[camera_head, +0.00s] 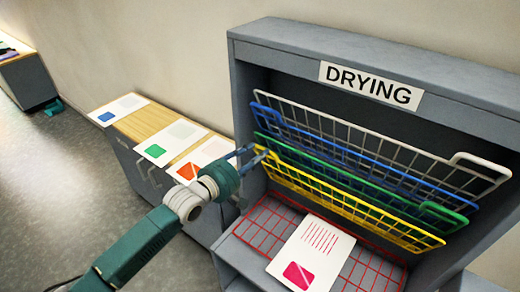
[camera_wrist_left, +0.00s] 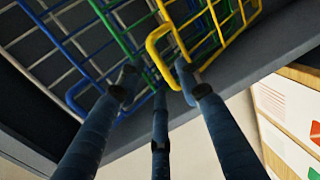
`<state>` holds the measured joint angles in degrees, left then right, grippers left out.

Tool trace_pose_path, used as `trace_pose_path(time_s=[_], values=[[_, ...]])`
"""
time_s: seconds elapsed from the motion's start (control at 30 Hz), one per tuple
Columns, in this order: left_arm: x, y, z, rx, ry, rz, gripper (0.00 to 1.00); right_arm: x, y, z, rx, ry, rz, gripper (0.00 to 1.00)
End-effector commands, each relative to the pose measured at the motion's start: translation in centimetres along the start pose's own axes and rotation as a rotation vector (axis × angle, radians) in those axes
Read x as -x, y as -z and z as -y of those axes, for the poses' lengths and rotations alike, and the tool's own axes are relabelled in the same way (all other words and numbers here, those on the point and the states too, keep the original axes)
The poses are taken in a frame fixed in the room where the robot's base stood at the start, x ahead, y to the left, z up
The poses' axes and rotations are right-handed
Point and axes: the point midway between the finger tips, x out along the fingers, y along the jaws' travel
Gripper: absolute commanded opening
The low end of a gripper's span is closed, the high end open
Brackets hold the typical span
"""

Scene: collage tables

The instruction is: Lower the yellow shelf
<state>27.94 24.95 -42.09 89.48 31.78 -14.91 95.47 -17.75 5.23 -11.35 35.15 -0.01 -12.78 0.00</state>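The yellow shelf (camera_head: 345,202) is a wire rack, tilted up in the grey drying cabinet, the lowest of the raised racks. My left gripper (camera_head: 249,157) is at its left end in the head view. In the left wrist view the fingers of my left gripper (camera_wrist_left: 157,80) are spread apart. The looped end of the yellow shelf (camera_wrist_left: 152,44) lies just beyond and between the fingertips. The right-hand finger overlaps the yellow wire; I cannot tell whether it touches. My right gripper is not in view.
Green (camera_head: 350,178), blue (camera_head: 375,172) and white (camera_head: 400,150) racks are raised above the yellow one. The red rack (camera_head: 262,225) lies flat below, holding a printed sheet (camera_head: 312,252). A side table (camera_head: 133,121) with several sheets stands left of the cabinet.

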Motion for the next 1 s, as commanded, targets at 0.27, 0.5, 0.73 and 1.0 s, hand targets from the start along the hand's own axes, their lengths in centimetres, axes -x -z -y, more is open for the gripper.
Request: trace_pose_path(time_s=[0.27,0.5,0.73,1.0], values=[[-2.8,0.0,-0.1,-0.001,-0.001,0.000,0.35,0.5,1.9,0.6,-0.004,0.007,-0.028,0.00],[-3.1,0.0,0.0,-0.002,0.000,0.000,0.35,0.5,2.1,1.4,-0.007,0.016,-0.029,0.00],[-3.1,0.0,0.0,-0.001,0.000,0.000,0.09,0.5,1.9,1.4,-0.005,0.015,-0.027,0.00],[-3.1,0.0,0.1,-0.001,0.000,0.000,0.00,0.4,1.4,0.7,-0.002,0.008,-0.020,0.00]])
